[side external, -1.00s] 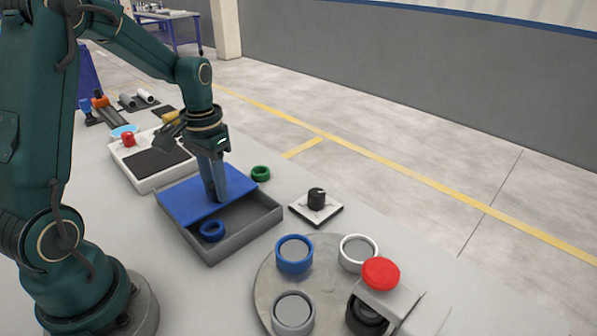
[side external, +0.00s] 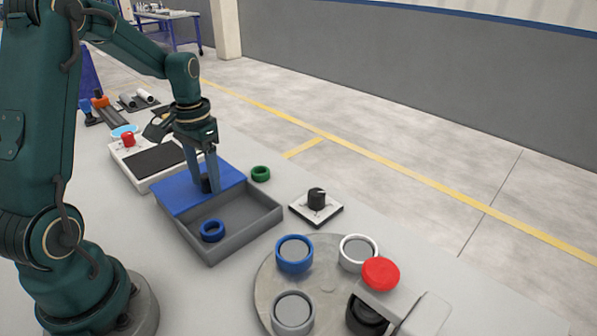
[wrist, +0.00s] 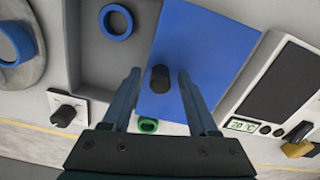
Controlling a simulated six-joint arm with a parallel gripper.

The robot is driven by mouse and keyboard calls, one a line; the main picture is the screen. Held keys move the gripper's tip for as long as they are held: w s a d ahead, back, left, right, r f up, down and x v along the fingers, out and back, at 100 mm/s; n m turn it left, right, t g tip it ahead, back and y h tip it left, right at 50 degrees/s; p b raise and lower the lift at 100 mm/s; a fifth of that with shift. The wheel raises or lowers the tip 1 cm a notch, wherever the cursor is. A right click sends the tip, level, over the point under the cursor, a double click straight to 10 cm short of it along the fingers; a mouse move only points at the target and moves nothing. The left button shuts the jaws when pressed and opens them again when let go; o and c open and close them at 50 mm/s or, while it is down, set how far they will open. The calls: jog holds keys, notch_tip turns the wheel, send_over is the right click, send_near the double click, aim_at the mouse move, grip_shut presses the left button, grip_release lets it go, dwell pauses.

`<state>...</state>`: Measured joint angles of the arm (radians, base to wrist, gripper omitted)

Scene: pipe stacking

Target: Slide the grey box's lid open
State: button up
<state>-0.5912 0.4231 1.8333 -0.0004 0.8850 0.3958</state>
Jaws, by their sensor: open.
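The grey box (side external: 237,238) stands on the table with its blue lid (side external: 172,196) slid back over its far-left part. Its near part is uncovered, and a blue ring (side external: 212,230) lies inside. The lid carries a black knob (wrist: 160,79), which also shows in the side view (side external: 205,186). My gripper (side external: 206,188) is open, its fingers straddling the knob from above. In the wrist view my gripper (wrist: 159,75) has one finger on each side of the knob, with gaps between. The wrist view also shows the blue lid (wrist: 200,50) and the box's open compartment (wrist: 108,65).
A green ring (side external: 261,173) and a dial on a white plate (side external: 316,205) sit right of the box. A round plate (side external: 330,285) with several rings and a red button (side external: 381,273) are nearer. A white device (side external: 150,160) stands just behind the lid.

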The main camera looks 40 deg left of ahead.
jog(key=shift+r, duration=2.55)
jog(key=shift+w+d+r, duration=0.2)
jog(key=shift+d, duration=0.05)
jog(key=d+r+m+t, duration=0.2)
jog(key=d+r, duration=0.3)
jog(key=s+d+t, duration=0.3)
jog(key=s+d, duration=0.7)
jog(key=shift+d+t, duration=0.3)
jog(key=shift+d, duration=0.1)
